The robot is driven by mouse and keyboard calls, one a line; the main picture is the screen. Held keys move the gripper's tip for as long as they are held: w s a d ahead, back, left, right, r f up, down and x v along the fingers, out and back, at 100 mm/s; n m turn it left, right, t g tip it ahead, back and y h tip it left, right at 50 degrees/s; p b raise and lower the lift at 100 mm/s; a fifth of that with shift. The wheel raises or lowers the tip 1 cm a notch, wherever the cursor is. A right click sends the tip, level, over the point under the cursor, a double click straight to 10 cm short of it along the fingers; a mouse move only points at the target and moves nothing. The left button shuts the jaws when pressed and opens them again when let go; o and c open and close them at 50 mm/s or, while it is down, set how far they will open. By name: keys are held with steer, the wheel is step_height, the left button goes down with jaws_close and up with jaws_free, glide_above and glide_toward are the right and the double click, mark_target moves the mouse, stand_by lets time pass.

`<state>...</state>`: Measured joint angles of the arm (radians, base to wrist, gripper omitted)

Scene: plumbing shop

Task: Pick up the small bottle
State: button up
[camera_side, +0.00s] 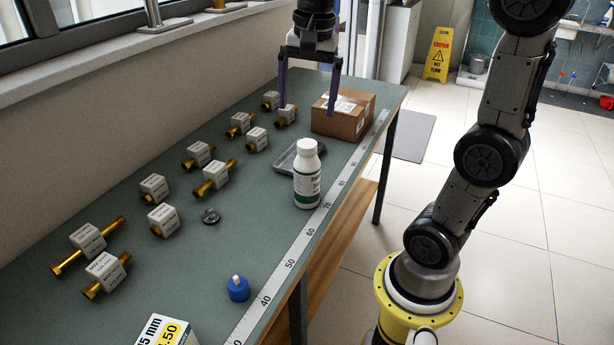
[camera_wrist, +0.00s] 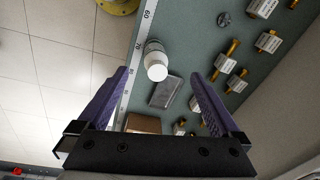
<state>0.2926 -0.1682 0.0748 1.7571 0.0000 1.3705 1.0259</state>
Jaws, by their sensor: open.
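The small bottle (camera_side: 307,174) is white with a white cap and a green and white label. It stands upright on the green bench top near the ruler edge. In the wrist view the bottle (camera_wrist: 155,61) is seen from above, beyond and between the fingers. My gripper (camera_side: 307,108) has two purple fingers, spread wide and empty, pointing down. In the side view it is above the far part of the bench, up and behind the bottle, near the cardboard box. In the wrist view my gripper (camera_wrist: 160,80) shows a finger on each side.
A grey tray (camera_side: 286,160) lies right beside the bottle. A cardboard box (camera_side: 344,114) stands behind. Several labelled brass fittings (camera_side: 213,176) fill the left side. A blue-based item (camera_side: 238,289) and a ruler strip (camera_side: 290,262) are toward the front. Bench around the bottle's front is clear.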

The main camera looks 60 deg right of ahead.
steer(key=m+g, duration=0.1)
glide_above(307, 156)
steer(key=w+d, duration=0.1)
step_height(307, 156, down, 3)
steer(key=shift+d+f, duration=0.3)
steer(key=shift+d, duration=0.05)
step_height(307, 156, down, 8)
steer(key=shift+f, duration=0.1)
steer(key=shift+d+f, duration=0.15)
steer(key=shift+f, duration=2.45)
steer(key=shift+c, duration=0.2)
steer(key=shift+r, duration=0.1)
jaws_close()
